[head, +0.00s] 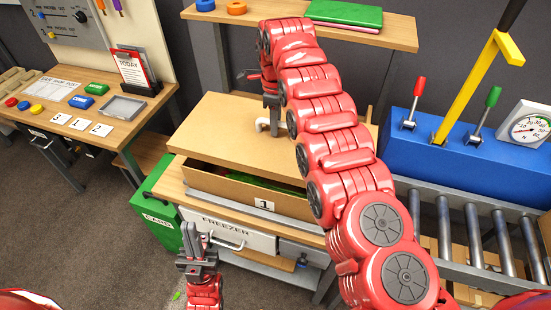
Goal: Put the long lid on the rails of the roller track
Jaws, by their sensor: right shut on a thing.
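The long lid (225,132) is a wide, flat tan board with a pale handle (262,126) on top. It lies over the box labelled 1 (235,189), with a gap along the front where green contents show. I cannot tell whether it touches the box. My right gripper (269,122) is shut on the lid's handle, its red arm reaching across the view and hiding the lid's right part. The roller track (476,238), grey rollers between rails, is at the right.
A blue block with levers (470,140) and a dial (530,128) stand behind the track. A green bin (155,218) is beside the freezer drawer (225,232). A shelf with a green book (344,14) is behind. A side desk (75,105) is at left.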

